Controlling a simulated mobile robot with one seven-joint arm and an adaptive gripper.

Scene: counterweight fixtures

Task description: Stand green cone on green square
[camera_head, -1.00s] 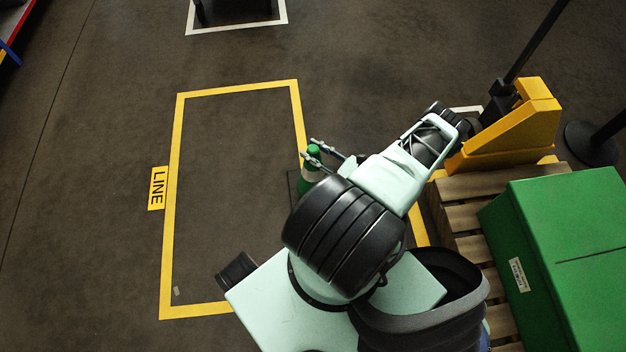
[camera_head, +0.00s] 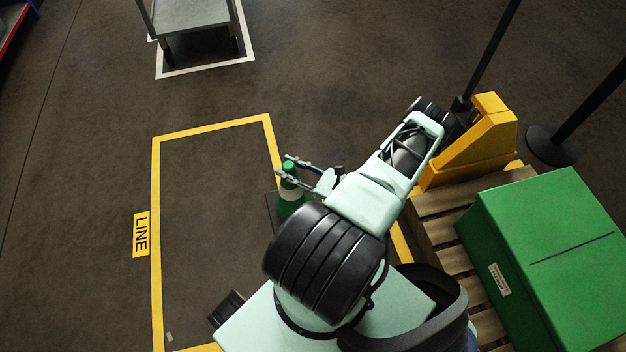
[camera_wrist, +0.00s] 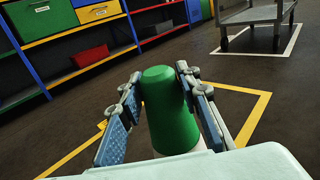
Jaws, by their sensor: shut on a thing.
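The green cone (camera_head: 289,193), with a white band, is held upright between the fingers of my gripper (camera_head: 290,167). In the wrist view the green cone (camera_wrist: 168,112) fills the space between the two blue-padded fingers of my gripper (camera_wrist: 163,92). The lower part of the cone is hidden in both views by my arm and wrist. A dark flat edge shows beside its lower part in the head view; I cannot tell whether it is the cone's base. No green square shows in either view.
A yellow floor outline (camera_head: 156,245) marked LINE lies left of my arm. A grey cart (camera_head: 195,17) stands in a white outline at the top. A yellow pallet jack (camera_head: 470,145), a pallet with a green box (camera_head: 545,240), and a black post base (camera_head: 550,145) are right. Shelves (camera_wrist: 75,45) show in the wrist view.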

